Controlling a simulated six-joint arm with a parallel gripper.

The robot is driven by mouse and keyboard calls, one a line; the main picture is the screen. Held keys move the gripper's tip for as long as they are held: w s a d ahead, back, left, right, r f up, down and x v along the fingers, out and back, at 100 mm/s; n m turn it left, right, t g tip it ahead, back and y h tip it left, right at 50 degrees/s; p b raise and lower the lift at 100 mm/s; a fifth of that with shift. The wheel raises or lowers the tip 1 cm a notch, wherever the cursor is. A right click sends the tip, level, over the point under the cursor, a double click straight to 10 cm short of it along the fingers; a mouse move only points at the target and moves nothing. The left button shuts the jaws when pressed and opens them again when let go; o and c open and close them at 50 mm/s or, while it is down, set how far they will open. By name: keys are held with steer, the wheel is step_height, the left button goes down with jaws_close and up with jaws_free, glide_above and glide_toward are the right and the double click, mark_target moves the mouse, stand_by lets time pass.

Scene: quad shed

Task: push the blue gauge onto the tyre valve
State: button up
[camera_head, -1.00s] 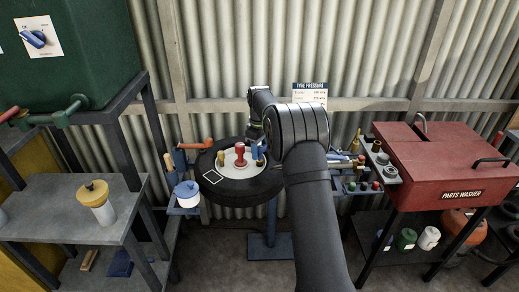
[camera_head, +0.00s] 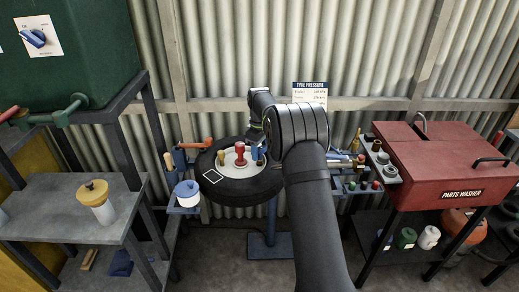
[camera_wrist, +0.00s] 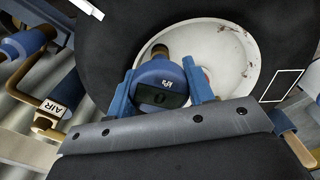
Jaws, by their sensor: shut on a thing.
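The blue gauge (camera_wrist: 158,84) has a round head with a dark display reading 0 kPa. My gripper (camera_wrist: 160,92) is shut on it, with one blue finger on each side. The gauge's brass end (camera_wrist: 158,52) points away from my gripper, over the pale wheel centre. The black tyre (camera_head: 243,190) lies flat on a stand, and it also surrounds the pale rim in the wrist view (camera_wrist: 105,40). In the head view my gripper (camera_head: 258,153) is over the right part of the wheel, partly hidden by my arm. I cannot make out the tyre valve or whether the gauge touches it.
A red-handled thing (camera_head: 240,154) and a small brass-coloured thing (camera_head: 221,158) stand on the wheel centre. A white pot with a blue lid (camera_head: 187,193) is at the left. Racks of small parts (camera_head: 362,187) and a red parts washer (camera_head: 440,165) are at the right.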

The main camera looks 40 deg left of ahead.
steer(key=shift+f, duration=0.3)
steer(key=o, duration=0.8)
steer(key=shift+c, duration=0.2)
steer(key=shift+r, duration=0.15)
